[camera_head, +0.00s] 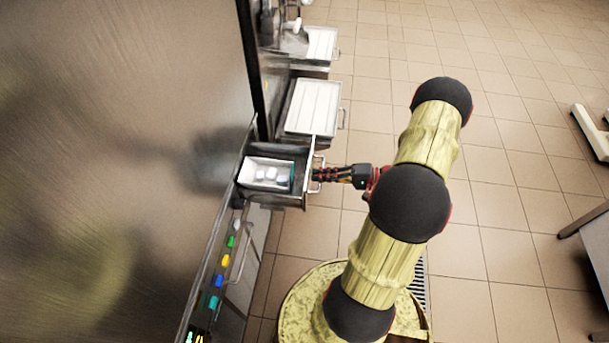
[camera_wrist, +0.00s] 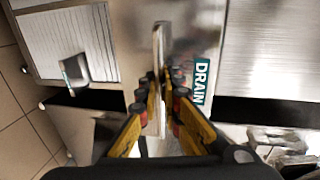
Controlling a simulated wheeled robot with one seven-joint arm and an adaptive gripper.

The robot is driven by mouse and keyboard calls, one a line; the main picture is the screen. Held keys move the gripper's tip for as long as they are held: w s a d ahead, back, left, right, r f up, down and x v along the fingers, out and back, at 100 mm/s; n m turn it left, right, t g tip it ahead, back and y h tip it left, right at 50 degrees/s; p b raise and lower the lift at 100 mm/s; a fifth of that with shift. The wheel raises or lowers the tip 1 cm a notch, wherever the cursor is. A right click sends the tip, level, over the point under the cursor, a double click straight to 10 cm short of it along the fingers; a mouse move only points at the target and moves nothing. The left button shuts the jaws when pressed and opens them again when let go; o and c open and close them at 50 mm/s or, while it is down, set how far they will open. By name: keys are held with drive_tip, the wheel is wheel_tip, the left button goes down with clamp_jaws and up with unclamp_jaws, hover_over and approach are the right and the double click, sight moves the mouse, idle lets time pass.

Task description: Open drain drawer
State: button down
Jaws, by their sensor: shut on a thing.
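The drain drawer (camera_head: 300,199) is a metal box standing out from the machine front in the head view, with its top open. A white inner bin in it holds a few pale blocks (camera_head: 270,174). Its upright bar handle (camera_head: 318,165) is on the right face. My gripper (camera_head: 319,174) reaches it from the right. In the wrist view my gripper (camera_wrist: 160,105) is shut on the drawer handle (camera_wrist: 159,45), with a finger on each side. A teal DRAIN label (camera_wrist: 201,80) is beside the handle.
Drawers with white lids (camera_head: 314,107) and (camera_head: 320,45) a similar one stand farther back along the machine. Coloured buttons (camera_head: 226,261) line the near front edge. The tiled floor (camera_head: 500,190) to the right is mostly open, with a table (camera_head: 588,222) at the right edge.

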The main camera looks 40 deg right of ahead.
drive_tip(key=shift+f+v, duration=0.2)
drive_tip(key=shift+v, duration=0.85)
drive_tip(key=shift+f, duration=0.1)
drive_tip(key=c, duration=2.2)
unclamp_jaws()
drive_tip(key=shift+c, duration=0.2)
drive_tip(key=v, duration=1.2)
